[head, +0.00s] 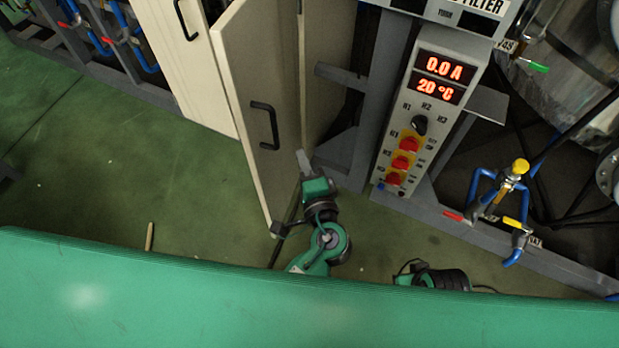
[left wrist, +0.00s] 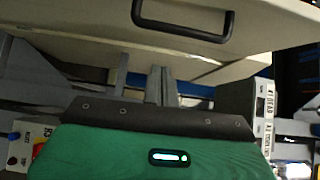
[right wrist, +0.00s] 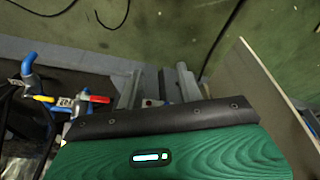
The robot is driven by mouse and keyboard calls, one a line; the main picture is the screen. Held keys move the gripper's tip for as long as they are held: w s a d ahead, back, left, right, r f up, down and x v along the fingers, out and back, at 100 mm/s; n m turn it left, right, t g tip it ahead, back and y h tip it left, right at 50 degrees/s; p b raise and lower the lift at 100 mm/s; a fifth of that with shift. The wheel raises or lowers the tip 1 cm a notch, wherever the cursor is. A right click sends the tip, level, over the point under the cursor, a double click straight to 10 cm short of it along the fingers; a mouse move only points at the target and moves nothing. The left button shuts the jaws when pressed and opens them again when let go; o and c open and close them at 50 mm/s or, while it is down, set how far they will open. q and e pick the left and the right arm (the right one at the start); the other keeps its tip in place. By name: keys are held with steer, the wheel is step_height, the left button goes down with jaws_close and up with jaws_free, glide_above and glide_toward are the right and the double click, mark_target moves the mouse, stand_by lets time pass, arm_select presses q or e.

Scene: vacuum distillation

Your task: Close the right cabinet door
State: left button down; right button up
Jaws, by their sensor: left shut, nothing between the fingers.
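The right cabinet door (head: 250,75) stands open in the head view, swung out towards me, with a black handle (head: 264,125) on its outer face. In the left wrist view the handle (left wrist: 183,28) shows across the top on a pale panel. My left gripper (head: 303,160) is shut and empty, just right of the door's outer face below the handle; I cannot tell whether it touches. Its closed fingers also show in the left wrist view (left wrist: 160,84). My right gripper (right wrist: 157,88) is open and empty, with fingers apart; in the head view its fingers are hidden.
The closed-looking left door (head: 185,70) is beside it. A control panel (head: 425,120) with red switches stands right of my left gripper. Blue pipes with coloured valves (head: 500,195) are farther right.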

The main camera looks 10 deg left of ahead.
arm_select(q)
steer(key=shift+w+a+p, duration=0.15)
steer(key=shift+w+a, duration=0.6)
steer(key=shift+a, duration=0.35)
steer(key=shift+w+a+p, duration=0.15)
steer(key=shift+w+a, duration=0.6)
steer(key=shift+a, duration=0.35)
arm_select(e)
steer(key=shift+f, duration=0.85)
arm_select(q)
steer(key=shift+a, duration=0.15)
arm_select(e)
steer(key=shift+r, duration=0.1)
